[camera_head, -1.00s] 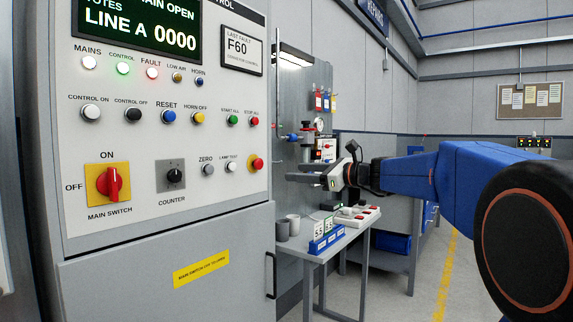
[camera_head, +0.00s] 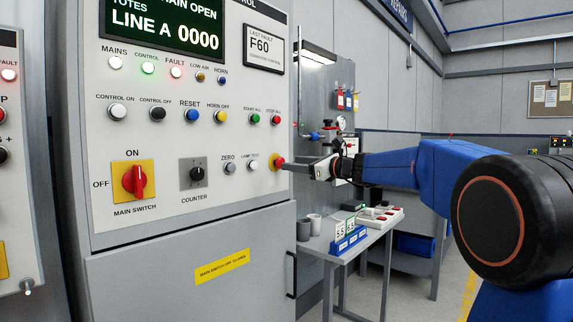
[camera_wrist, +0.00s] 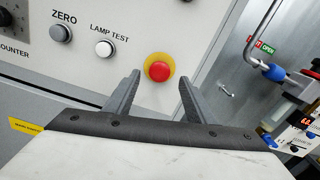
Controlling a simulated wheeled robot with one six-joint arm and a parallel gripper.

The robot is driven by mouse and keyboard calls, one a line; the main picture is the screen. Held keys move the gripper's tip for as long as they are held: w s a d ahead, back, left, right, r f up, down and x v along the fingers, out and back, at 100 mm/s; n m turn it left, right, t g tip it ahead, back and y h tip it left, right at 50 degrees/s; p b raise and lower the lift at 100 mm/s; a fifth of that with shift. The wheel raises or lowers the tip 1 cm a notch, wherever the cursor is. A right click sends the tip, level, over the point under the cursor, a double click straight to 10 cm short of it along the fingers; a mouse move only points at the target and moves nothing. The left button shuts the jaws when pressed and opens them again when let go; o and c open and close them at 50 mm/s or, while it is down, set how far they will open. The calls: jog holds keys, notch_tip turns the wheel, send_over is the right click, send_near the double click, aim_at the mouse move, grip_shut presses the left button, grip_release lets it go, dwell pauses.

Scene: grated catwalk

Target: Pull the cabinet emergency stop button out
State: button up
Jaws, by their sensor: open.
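The emergency stop button is a red mushroom head (camera_head: 279,162) on a yellow round plate, at the right edge of the grey cabinet panel (camera_head: 150,80). In the wrist view the red button (camera_wrist: 159,71) shows between and beyond my two fingertips. My gripper (camera_head: 293,166) is open and empty, just right of the button in the head view. In the wrist view my gripper (camera_wrist: 160,88) has a finger on each side of the button's line. I cannot tell whether the fingertips reach level with the button head.
A white lamp test button (camera_wrist: 104,48) and a zero button (camera_wrist: 60,33) sit left of the stop button. The red main switch (camera_head: 134,181) is further left. A small table (camera_head: 350,249) with cups and boxes stands below my arm. A blue-handled pipe valve (camera_wrist: 275,72) is at right.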

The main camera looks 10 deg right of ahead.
aim_at(277, 163)
jog(key=shift+x, duration=2.3)
